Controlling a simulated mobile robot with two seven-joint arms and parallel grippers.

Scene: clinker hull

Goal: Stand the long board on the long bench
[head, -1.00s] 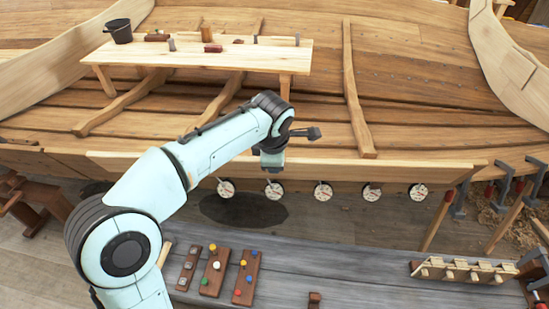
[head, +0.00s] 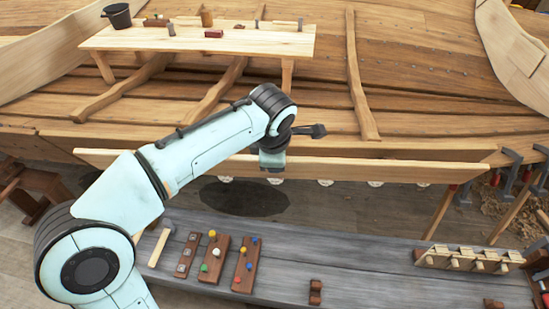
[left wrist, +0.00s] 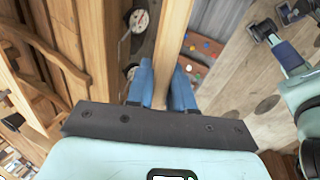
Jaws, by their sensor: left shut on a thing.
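The long board (head: 380,170) is a pale plank held level on its edge above the floor gap between the hull and the long bench. The long bench (head: 350,248) is the grey wooden one in front. My left gripper (head: 272,166) is shut on the board left of its middle; the wrist hides part of it. In the left wrist view the blue fingers (left wrist: 168,88) lie on both sides of the board (left wrist: 175,35), apart from the bench (left wrist: 218,18). Pale arm parts show at that view's right edge; I cannot make out a right gripper's opening there.
On the bench are a hammer (head: 160,245), several brown peg blocks (head: 214,258), a small brown block (head: 315,291) and a slotted wooden rack (head: 468,259). Its middle right is bare. Clamps (head: 508,170) stand at the right. A trestle table (head: 200,38) stands behind.

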